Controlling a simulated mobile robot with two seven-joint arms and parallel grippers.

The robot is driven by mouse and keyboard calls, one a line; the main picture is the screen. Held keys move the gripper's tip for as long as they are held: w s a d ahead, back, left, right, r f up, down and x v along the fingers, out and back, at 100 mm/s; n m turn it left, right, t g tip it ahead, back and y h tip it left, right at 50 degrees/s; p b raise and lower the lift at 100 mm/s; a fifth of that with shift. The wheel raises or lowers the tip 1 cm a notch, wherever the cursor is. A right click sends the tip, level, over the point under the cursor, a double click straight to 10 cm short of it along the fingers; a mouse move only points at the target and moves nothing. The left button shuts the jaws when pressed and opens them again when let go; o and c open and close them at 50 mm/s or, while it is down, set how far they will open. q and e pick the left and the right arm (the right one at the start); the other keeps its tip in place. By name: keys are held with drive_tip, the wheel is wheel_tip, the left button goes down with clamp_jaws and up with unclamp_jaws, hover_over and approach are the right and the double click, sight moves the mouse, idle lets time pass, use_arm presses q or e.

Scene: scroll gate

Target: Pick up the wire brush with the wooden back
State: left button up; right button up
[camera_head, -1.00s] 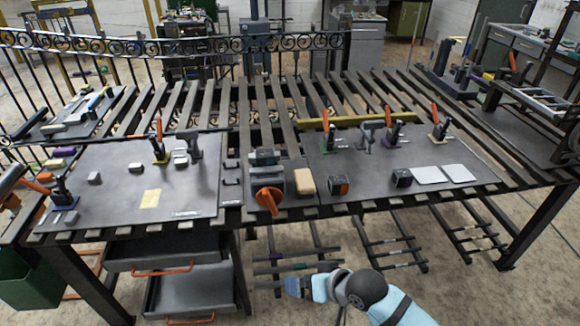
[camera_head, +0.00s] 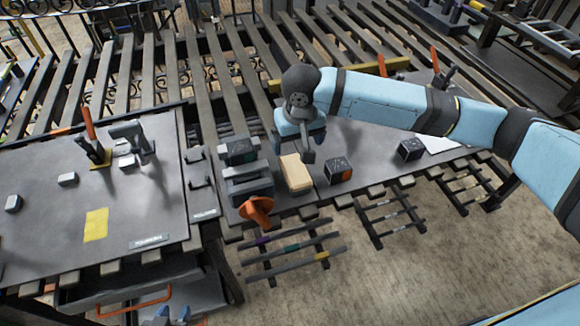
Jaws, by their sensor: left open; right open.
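A light wooden block shape (camera_head: 296,174), which looks like the wooden back of the wire brush, lies on the dark table plate at the centre. Its bristles cannot be made out. My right gripper (camera_head: 296,150) is open and hangs just above and behind the wooden back, its fingers pointing down. Whether it touches the wood cannot be told.
A grey clamp device with an orange knob (camera_head: 257,209) stands close left of the brush. A dark box with an orange side (camera_head: 338,170) is close right, and another dark box (camera_head: 410,149) further right. A toggle clamp (camera_head: 93,145) stands on the left plate.

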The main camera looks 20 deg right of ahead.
sight(295, 169)
drive_tip(key=f, duration=0.8)
drive_tip(key=w+f, duration=0.1)
drive_tip(key=f, duration=0.3)
drive_tip(key=shift+w, duration=0.1)
drive_tip(key=c, duration=1.1)
wheel_tip(295, 169, up, 20)
